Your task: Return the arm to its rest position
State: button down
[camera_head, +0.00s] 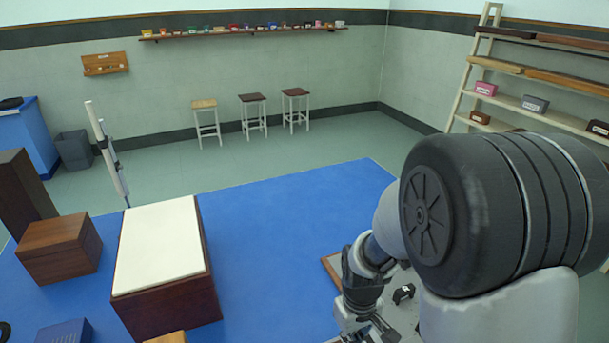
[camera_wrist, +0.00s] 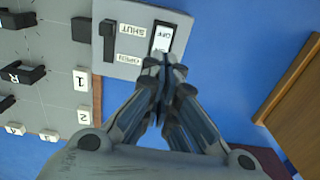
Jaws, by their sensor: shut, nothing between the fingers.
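In the head view my arm reaches down at the right, its large dark joint in the foreground. My gripper (camera_head: 366,326) is low at the bottom edge, over or beside a grey panel (camera_head: 408,275) that the arm partly hides. In the wrist view my gripper (camera_wrist: 166,66) is shut and empty, its fingertips together. The tips appear at the lower edge of a small grey switch plate (camera_wrist: 131,68) with SHUT, OPEN and OFF labels. A white rocker switch (camera_wrist: 163,38) lies just above them in the picture. I cannot tell whether the tips touch it.
A grey board (camera_wrist: 52,110) with dark knobs and number labels is at the wrist view's left. In the head view, a white-topped box (camera_head: 160,240) and a wooden box (camera_head: 60,248) stand left on the blue surface (camera_head: 265,230). Stools (camera_head: 253,98) and a shelf rack (camera_head: 525,70) are farther back.

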jog(key=s+r+m+t, duration=0.1)
jog(key=s+r+t, duration=0.1)
jog(key=s+r, duration=0.5)
jog(key=s+r+m+t, duration=0.2)
jog(key=s+r, duration=0.6)
jog(key=r, duration=0.7)
jog(key=shift+m+t, duration=0.3)
